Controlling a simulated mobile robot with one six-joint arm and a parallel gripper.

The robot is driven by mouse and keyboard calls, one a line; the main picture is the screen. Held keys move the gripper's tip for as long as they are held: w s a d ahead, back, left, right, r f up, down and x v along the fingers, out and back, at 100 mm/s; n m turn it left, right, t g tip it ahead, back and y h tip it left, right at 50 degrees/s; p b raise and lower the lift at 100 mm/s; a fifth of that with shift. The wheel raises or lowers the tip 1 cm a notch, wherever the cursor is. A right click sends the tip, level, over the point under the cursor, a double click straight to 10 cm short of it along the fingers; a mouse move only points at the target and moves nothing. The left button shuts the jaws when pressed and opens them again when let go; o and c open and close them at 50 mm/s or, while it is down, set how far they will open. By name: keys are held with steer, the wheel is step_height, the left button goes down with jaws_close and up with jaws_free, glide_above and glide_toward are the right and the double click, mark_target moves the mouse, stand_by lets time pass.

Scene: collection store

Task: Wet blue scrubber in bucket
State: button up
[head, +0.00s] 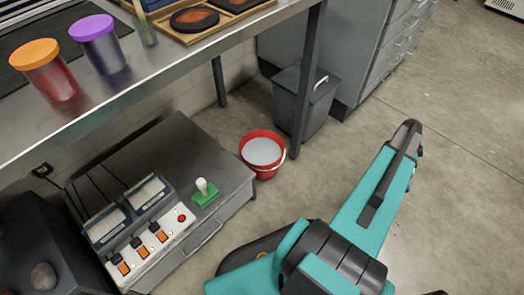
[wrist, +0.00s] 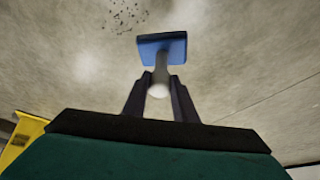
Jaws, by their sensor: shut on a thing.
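The blue scrubber (wrist: 162,47) shows in the wrist view, a flat blue block on a grey handle with a pale round knob. My gripper (wrist: 161,82) is shut on its handle, with the blue block beyond the fingertips, over bare floor. In the head view my arm hides most of the gripper, and the scrubber cannot be made out clearly. The red bucket (head: 262,168) stands on the floor in the head view, left of my arm. It has a pale handle and whitish liquid inside. The gripper is apart from the bucket.
A low grey cabinet (head: 190,145) left of the bucket bears a green scrubber (head: 205,192) with a white knob and a switch panel (head: 150,240). A grey bin (head: 300,105) and a bench leg (head: 308,75) stand behind the bucket.

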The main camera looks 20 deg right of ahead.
steer(key=shift+r+p, duration=1.85)
steer(key=shift+r, duration=2.05)
steer(key=shift+r+p, duration=1)
steer(key=shift+r, duration=0.9)
steer(key=shift+s, duration=0.15)
